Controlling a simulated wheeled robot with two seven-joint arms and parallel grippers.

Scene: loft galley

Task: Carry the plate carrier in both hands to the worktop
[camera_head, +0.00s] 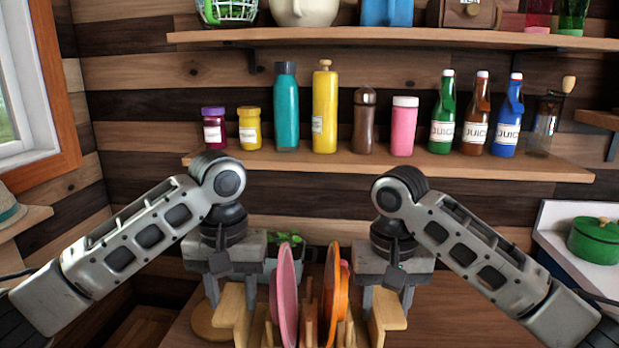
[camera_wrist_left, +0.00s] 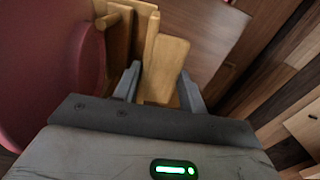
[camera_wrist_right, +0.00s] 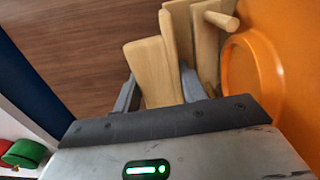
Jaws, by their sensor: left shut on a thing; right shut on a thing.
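The wooden plate carrier (camera_head: 310,318) is in front of me at the bottom of the head view, upright, with a pink plate (camera_head: 286,295) and an orange plate (camera_head: 332,295) standing in it. My left gripper (camera_head: 231,298) is shut on its left end; the left wrist view shows the wooden end piece (camera_wrist_left: 163,70) between the fingers. My right gripper (camera_head: 387,302) is shut on the right end, which also shows in the right wrist view (camera_wrist_right: 150,75). The carrier's underside is hidden, so I cannot tell whether it touches the brown wooden surface (camera_head: 440,320) below.
A white-topped counter (camera_head: 560,218) with a green pot (camera_head: 596,240) stands at the right. A wall shelf (camera_head: 400,165) with several bottles and jars runs behind my arms.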

